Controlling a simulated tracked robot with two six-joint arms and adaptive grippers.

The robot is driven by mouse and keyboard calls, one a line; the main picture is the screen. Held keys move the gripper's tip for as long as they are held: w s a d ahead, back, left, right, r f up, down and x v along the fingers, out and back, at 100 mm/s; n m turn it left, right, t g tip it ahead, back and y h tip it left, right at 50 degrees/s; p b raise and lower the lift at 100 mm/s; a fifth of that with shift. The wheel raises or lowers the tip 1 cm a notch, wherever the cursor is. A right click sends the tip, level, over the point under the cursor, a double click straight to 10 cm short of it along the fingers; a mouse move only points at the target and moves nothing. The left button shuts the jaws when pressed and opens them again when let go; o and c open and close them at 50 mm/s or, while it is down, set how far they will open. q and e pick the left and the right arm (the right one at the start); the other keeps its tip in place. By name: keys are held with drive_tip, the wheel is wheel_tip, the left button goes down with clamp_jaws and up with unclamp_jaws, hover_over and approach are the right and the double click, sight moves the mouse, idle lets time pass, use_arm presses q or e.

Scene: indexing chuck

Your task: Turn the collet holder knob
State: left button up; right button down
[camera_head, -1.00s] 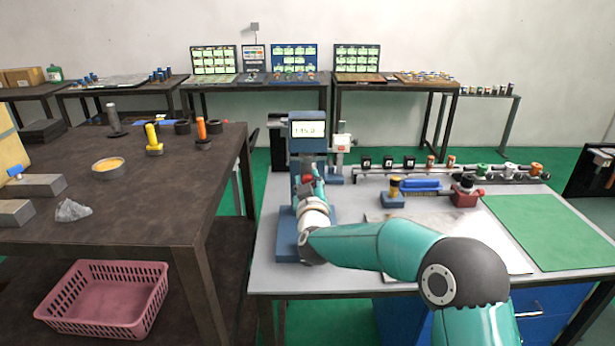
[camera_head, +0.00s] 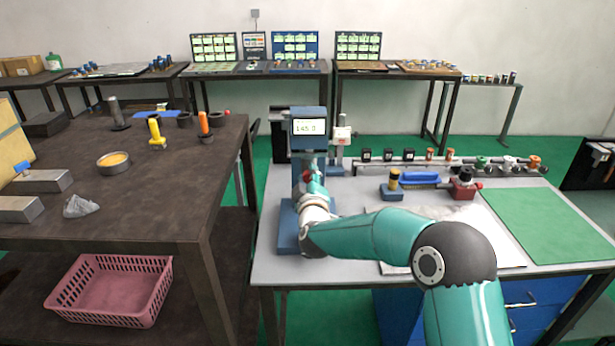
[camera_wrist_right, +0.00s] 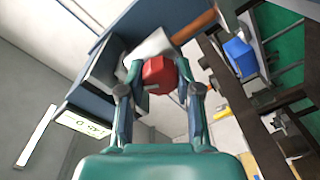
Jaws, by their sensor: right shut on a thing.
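A blue stand with a lit display (camera_head: 308,127) stands at the left end of the light grey bench. My right gripper (camera_head: 312,180) reaches in front of it, partly hidden by my own wrist. In the right wrist view, a red faceted knob (camera_wrist_right: 157,73) sits between the two fingers of the gripper (camera_wrist_right: 160,80), which are shut on it. The same stand's display (camera_wrist_right: 85,124) shows there at lower left, tilted. In the head view only a bit of red shows by the fingertips. My left gripper is in neither view.
A blue holder with a yellow-and-black piece (camera_head: 393,185) and a red block (camera_head: 463,188) stand right of my arm. A rail (camera_head: 500,168) with several small holders runs behind. A green mat (camera_head: 550,225) lies clear at the right. A dark table (camera_head: 120,210) stands at left.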

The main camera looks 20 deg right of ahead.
drive_tip(key=shift+f, duration=0.5)
drive_tip(key=c, duration=0.9)
unclamp_jaws()
drive_tip(key=shift+d, duration=0.1)
drive_tip(key=shift+o, duration=0.7)
drive_tip(key=shift+r, duration=0.25)
drive_tip(key=shift+s+r, duration=0.1)
drive_tip(key=v, duration=1.1)
drive_tip(key=shift+s+a, duration=0.25)
drive_tip(key=shift+s, duration=0.1)
